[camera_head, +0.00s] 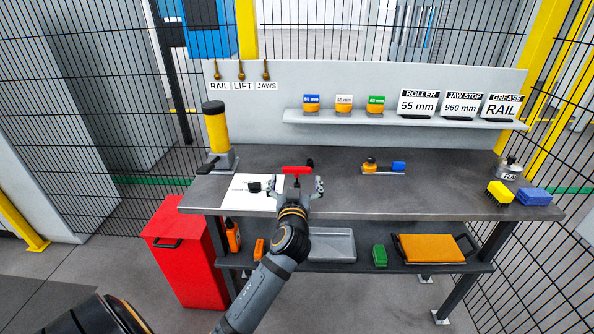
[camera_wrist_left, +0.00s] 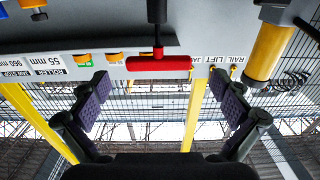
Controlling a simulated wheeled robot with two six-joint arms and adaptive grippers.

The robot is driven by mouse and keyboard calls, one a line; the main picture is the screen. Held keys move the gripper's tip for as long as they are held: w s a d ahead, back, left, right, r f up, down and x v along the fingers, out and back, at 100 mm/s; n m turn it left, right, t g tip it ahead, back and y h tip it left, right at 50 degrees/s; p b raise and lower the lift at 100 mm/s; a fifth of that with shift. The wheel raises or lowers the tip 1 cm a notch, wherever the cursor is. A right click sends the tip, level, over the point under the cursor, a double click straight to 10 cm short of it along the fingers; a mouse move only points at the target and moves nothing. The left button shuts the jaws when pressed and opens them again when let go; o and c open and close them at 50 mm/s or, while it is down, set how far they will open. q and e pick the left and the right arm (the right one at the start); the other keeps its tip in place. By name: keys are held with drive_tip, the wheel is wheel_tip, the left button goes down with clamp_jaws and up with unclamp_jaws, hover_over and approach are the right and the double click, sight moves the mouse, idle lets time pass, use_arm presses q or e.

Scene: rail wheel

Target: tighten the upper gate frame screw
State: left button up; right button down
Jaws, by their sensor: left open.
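A red T-handle tool (camera_head: 297,170) with a black shaft is at the bench in the middle of the head view. In the left wrist view its red bar (camera_wrist_left: 158,63) lies crosswise, and the shaft runs to the top of the picture. My left gripper (camera_head: 299,185) is open just in front of the red bar. In the left wrist view its two purple-padded fingers (camera_wrist_left: 162,88) are spread on either side, and the bar appears beyond the tips, not gripped. I cannot make out the upper gate frame screw. My right gripper does not show.
The workbench (camera_head: 430,190) holds a yellow cylinder (camera_head: 217,130), a white sheet (camera_head: 250,200), an orange-and-blue tool (camera_head: 383,167) and a yellow brush (camera_head: 499,193). A labelled shelf (camera_head: 400,120) runs behind. A red cabinet (camera_head: 188,260) stands front left. Mesh fencing surrounds the bench.

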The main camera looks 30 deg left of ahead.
sight(297, 171)
use_arm(q)
drive_tip(key=x, duration=0.1)
drive_tip(key=p+x, duration=0.1)
drive_tip(key=x, duration=0.2)
drive_tip(key=shift+w+r, duration=0.2)
drive_tip(key=shift+r, duration=0.1)
drive_tip(key=shift+w+a+f, duration=0.1)
drive_tip(key=shift+w+a, duration=0.05)
drive_tip(key=shift+w, duration=0.1)
drive_tip(key=shift+s, duration=0.15)
drive_tip(key=shift+c, duration=0.7)
drive_tip(key=c, duration=1)
wheel_tip(297, 171, up, 18)
